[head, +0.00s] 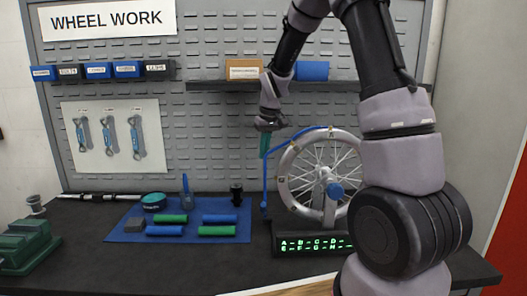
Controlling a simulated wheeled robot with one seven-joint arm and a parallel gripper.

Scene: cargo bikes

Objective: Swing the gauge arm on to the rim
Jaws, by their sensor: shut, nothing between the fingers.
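A spoked wheel (291,167) with a grey rim stands upright in a stand on the bench, partly hidden behind my arm. A thin blue gauge arm (265,186) rises from a small dark foot left of the wheel. A blue curved strip (300,134) runs from near its top to the rim's upper left; I cannot tell whether the two are one piece or whether either touches the rim. My gripper (264,154) points down with its teal fingers shut and empty, at the upper end of the gauge arm. Contact between them is too small to tell.
A black box with green lit letters (310,244) is below the wheel. A blue mat (190,234) with green and blue grips lies to the left. A shelf (212,86) runs behind my arm.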

